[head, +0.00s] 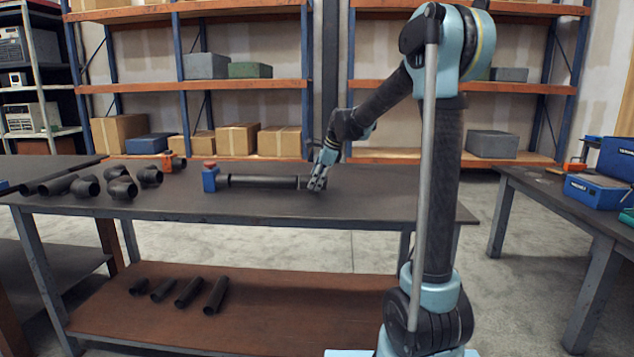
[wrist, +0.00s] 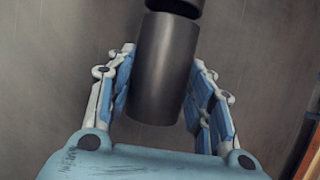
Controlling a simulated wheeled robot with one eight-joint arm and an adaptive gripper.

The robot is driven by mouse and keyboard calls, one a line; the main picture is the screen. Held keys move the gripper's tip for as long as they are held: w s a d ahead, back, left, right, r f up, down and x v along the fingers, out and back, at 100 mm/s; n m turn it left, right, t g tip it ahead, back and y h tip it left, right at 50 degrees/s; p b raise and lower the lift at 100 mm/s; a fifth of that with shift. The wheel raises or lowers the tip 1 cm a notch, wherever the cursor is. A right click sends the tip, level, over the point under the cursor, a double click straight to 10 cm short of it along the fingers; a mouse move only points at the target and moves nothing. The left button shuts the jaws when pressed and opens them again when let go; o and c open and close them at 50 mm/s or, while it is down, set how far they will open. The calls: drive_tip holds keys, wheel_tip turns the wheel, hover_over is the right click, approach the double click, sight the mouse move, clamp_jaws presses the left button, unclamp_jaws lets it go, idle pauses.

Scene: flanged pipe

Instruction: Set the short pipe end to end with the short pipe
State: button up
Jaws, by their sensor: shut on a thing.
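My gripper (head: 317,184) is low over the workbench, at the right end of a dark pipe (head: 262,181). In the wrist view my gripper (wrist: 160,102) is shut on a short dark pipe (wrist: 162,70), with a blue finger on each side. The end of another dark pipe (wrist: 175,5) shows at the top edge, nearly in line with the held one. A dark seam lies between them; I cannot tell whether they touch. In the head view the held pipe is mostly hidden by my gripper. The bench pipe's left end meets a blue block (head: 210,179) with a red top.
Several dark pipe elbows and fittings (head: 121,188) lie at the left of the workbench (head: 260,205). Several short pipes (head: 188,292) lie on the lower shelf (head: 270,315). The bench front is clear.

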drive_tip(key=o, duration=1.5)
drive_tip(key=v, duration=1.2)
drive_tip(key=s+d+f+n+h, duration=0.1)
drive_tip(key=s+d+f+n, duration=0.4)
drive_tip(key=s, duration=0.5)
drive_tip(key=s+d+f+n+h, duration=0.1)
drive_tip(key=s+d+f+n, duration=0.35)
drive_tip(key=s+d, duration=0.4)
drive_tip(key=s+d+f+n, duration=0.2)
drive_tip(key=s+f, duration=0.3)
drive_tip(key=s, duration=0.1)
drive_tip(key=s+d+f+n+h, duration=0.1)
drive_tip(key=s+d+f+n, duration=0.1)
drive_tip(key=s+f, duration=0.4)
drive_tip(key=s+d+f+n+h, duration=0.1)
drive_tip(key=s+d+f+n, duration=0.1)
drive_tip(key=s+f+n, duration=0.2)
drive_tip(key=shift+s+d+f+n+g, duration=0.15)
drive_tip(key=shift+s+f, duration=0.1)
drive_tip(key=shift+s, duration=0.3)
drive_tip(key=shift+s+a+f+g, duration=0.1)
drive_tip(key=shift+s+f, duration=0.2)
drive_tip(key=shift+s, duration=0.25)
drive_tip(key=shift+s+d+f+n+g, duration=0.15)
drive_tip(key=shift+s+f, duration=0.1)
drive_tip(key=shift+s, duration=0.35)
